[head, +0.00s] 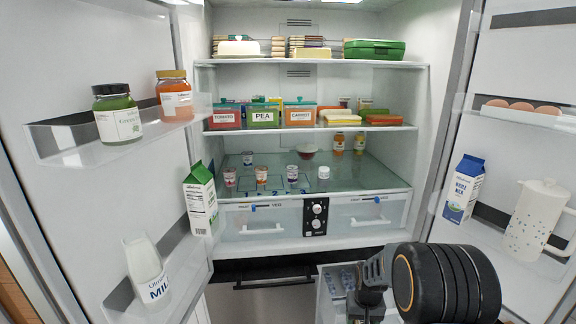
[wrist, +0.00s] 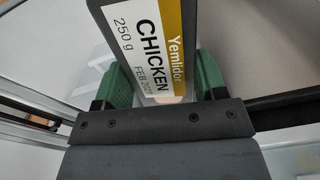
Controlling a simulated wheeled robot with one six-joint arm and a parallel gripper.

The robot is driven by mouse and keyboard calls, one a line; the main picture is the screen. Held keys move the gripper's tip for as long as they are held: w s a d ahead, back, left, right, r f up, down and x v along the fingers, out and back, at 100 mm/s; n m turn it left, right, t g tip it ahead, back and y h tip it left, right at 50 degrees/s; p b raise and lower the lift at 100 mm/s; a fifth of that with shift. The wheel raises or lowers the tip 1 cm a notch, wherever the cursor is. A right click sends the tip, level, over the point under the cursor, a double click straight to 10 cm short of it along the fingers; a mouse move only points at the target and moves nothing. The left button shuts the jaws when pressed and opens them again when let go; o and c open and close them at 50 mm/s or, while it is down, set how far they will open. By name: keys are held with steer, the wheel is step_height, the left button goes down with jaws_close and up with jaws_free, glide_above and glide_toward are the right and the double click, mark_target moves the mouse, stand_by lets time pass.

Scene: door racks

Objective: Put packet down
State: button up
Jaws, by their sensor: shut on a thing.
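The packet (wrist: 150,45) is dark grey with a white and yellow label reading "Yemlidor CHICKEN 250 g". It fills the upper middle of the wrist view, tilted. My gripper (wrist: 163,80) has its two green fingers on either side of the packet's lower end, shut on it. In the head view my arm is at the lower right, in front of the lower part of the fridge. It hides much of that area, and I cannot make out the packet there.
Both fridge doors are open, with a milk bottle (head: 147,271), milk carton (head: 201,203) and white jug (head: 538,218) in their racks. Several small cups stand on the lower glass shelf (head: 355,182), which has free room. Tubs and boxes fill the shelves above.

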steer(key=s+a+f+n, duration=0.1)
steer(key=s+a+f, duration=0.1)
steer(key=a+f, duration=0.2)
step_height(320, 180, down, 3)
steer(key=shift+a+f, duration=0.1)
steer(key=shift+a, duration=0.2)
steer(key=shift+d, duration=0.2)
